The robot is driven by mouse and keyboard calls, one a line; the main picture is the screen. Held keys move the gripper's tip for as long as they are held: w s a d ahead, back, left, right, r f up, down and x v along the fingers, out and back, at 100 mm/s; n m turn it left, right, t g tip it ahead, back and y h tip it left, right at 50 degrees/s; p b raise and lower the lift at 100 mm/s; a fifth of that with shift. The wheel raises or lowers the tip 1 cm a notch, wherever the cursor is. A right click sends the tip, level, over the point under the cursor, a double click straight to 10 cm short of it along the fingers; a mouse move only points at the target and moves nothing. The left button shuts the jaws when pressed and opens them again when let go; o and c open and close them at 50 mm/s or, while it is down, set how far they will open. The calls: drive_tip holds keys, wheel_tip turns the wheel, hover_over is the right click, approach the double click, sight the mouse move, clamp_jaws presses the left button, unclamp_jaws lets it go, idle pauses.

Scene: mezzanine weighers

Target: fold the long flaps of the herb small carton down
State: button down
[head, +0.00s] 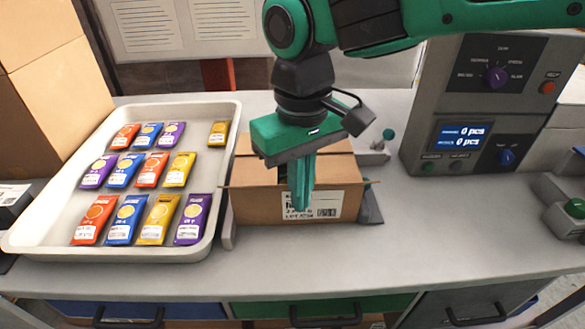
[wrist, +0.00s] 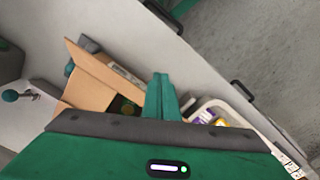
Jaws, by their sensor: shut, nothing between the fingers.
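The small carton (head: 265,208) is a brown cardboard box on the bench, in the middle of the head view, with a white printed label on its front. In the wrist view the carton (wrist: 93,95) shows a flap (wrist: 90,68) sticking up and out, and a dark gap with something greenish inside. My gripper (head: 302,203) is shut and empty, pointing down in front of the carton in the head view and covering part of its top and label. Its fingers (wrist: 161,93) appear beside the carton in the wrist view. Whether they touch it, and how every flap lies, I cannot tell.
A white tray (head: 130,252) with several coloured packets stands close on the left. A grey weigher console (head: 425,115) with a display stands at the right. Large cartons (head: 50,90) stand at far left. The bench front (head: 400,270) is clear, above drawers.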

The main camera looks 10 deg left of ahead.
drive_tip(key=shift+w, duration=0.1)
idle(0.3)
drive_tip(key=shift+w+a+r, duration=0.25)
drive_tip(key=shift+w+r, duration=0.1)
drive_tip(key=shift+w, duration=0.5)
drive_tip(key=shift+w+a+r, duration=0.2)
drive_tip(key=shift+w+r, duration=0.2)
drive_tip(key=shift+w, duration=0.4)
drive_tip(key=shift+w+a+r, duration=0.25)
drive_tip(key=shift+w+r, duration=0.1)
drive_tip(key=shift+w, duration=0.5)
drive_tip(key=shift+w+a+r, duration=0.1)
drive_tip(key=shift+w+a, duration=0.05)
drive_tip(key=shift+w, duration=0.55)
drive_tip(key=shift+w+a+r, duration=0.15)
drive_tip(key=shift+w, duration=0.5)
drive_tip(key=shift+w+a+r, duration=0.1)
drive_tip(key=shift+w+a, duration=0.05)
drive_tip(key=shift+w, duration=0.55)
drive_tip(key=shift+w, duration=0.1)
